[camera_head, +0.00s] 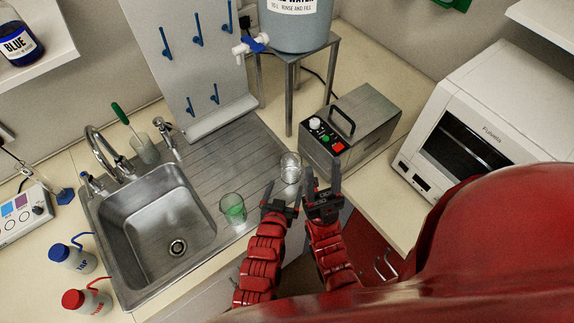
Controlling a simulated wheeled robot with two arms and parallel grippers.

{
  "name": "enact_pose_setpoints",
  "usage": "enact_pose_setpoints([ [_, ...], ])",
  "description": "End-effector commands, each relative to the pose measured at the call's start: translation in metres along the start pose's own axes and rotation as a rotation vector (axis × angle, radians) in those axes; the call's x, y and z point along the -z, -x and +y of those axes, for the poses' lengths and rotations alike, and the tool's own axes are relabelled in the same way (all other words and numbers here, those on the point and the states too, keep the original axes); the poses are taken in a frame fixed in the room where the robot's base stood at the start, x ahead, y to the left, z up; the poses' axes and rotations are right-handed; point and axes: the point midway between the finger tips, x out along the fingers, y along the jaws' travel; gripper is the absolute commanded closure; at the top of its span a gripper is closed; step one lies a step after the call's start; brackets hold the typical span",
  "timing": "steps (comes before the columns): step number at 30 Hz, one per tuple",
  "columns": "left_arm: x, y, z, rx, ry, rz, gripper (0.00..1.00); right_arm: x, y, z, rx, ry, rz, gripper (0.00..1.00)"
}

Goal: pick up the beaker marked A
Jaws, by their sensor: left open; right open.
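No letter A is readable on any vessel. A clear glass beaker (290,168) stands upright on the counter near the drainboard's right end. A beaker with green content or tint (232,208) stands near the sink's front right corner. My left gripper (283,190) is open and empty, just in front of the clear beaker in the picture; I cannot tell whether it touches. My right gripper (322,174) is open and empty, to the right of the clear beaker, in front of the grey box.
A steel sink (140,222) lies left, with a faucet (101,150) and a glass holding a green-handled brush (143,150) behind it. A grey metal box with knobs (365,120) stands close behind my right gripper. A white oven (480,125) is at right. The drainboard (235,155) is mostly clear.

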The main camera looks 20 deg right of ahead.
Motion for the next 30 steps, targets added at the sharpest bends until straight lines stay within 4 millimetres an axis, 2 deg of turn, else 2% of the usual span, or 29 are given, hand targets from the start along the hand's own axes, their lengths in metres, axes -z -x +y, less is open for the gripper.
enact_pose_setpoints([
  [1,-0.006,-0.016,-0.001,0.002,0.000,0.006,0.08,-0.003,0.016,-0.001,0.000,0.000,-0.001,0.50],
  [9,-0.002,-0.074,-0.002,0.003,0.002,0.008,0.08,-0.007,0.043,-0.002,0.000,0.000,-0.001,0.50],
  [12,-0.001,-0.087,-0.001,0.002,0.001,0.007,0.08,-0.008,0.048,-0.002,0.000,0.000,0.000,0.50],
  [20,-0.001,-0.102,-0.002,0.003,0.001,0.007,0.08,-0.009,0.055,-0.003,0.000,0.000,0.000,0.50],
  [27,-0.004,-0.139,-0.004,0.003,0.001,0.009,0.08,-0.013,0.078,-0.004,0.000,0.000,0.000,0.50],
  [30,-0.001,-0.145,-0.003,0.002,0.001,0.008,0.08,-0.014,0.081,-0.004,0.000,0.000,-0.001,0.50],
])
